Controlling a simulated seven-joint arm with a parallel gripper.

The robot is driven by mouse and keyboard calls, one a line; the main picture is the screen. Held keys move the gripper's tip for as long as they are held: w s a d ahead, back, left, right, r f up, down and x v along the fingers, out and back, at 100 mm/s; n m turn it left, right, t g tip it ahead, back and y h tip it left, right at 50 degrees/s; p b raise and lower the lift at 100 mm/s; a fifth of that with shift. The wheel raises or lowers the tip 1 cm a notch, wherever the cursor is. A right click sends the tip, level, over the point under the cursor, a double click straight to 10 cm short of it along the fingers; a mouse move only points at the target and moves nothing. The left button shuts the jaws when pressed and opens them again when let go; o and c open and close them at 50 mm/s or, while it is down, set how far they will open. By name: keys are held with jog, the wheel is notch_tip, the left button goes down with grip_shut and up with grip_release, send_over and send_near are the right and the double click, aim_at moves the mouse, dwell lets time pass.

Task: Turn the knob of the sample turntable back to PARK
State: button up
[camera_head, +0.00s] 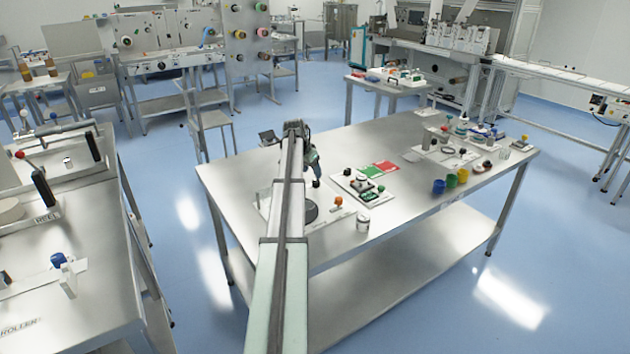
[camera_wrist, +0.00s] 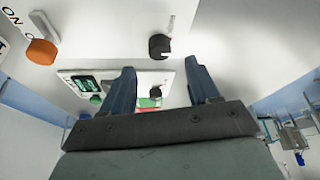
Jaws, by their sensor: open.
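My gripper (camera_wrist: 160,68) is open, its two dark blue fingers apart with nothing between the tips. In the wrist view a black knob (camera_wrist: 159,46) with a light mark stands on a white panel (camera_wrist: 110,28), just beyond the gap between the fingertips and apart from them. A thin mark lies beside it; I cannot read any PARK lettering. An orange knob (camera_wrist: 41,52) stands on the same panel near the letters ON. In the head view a dark round disc (camera_head: 309,211), likely the turntable, is partly hidden by my arm.
A device with a green display (camera_wrist: 86,84) lies beyond the panel. In the head view, red and green mats (camera_head: 380,170), a white jar (camera_head: 363,221) and coloured cups (camera_head: 439,187) share the steel table (camera_head: 400,225). The table's front strip is mostly clear.

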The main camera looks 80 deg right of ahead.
aim_at(316, 181)
jog(key=shift+x, duration=3.05)
jog(key=c, duration=1)
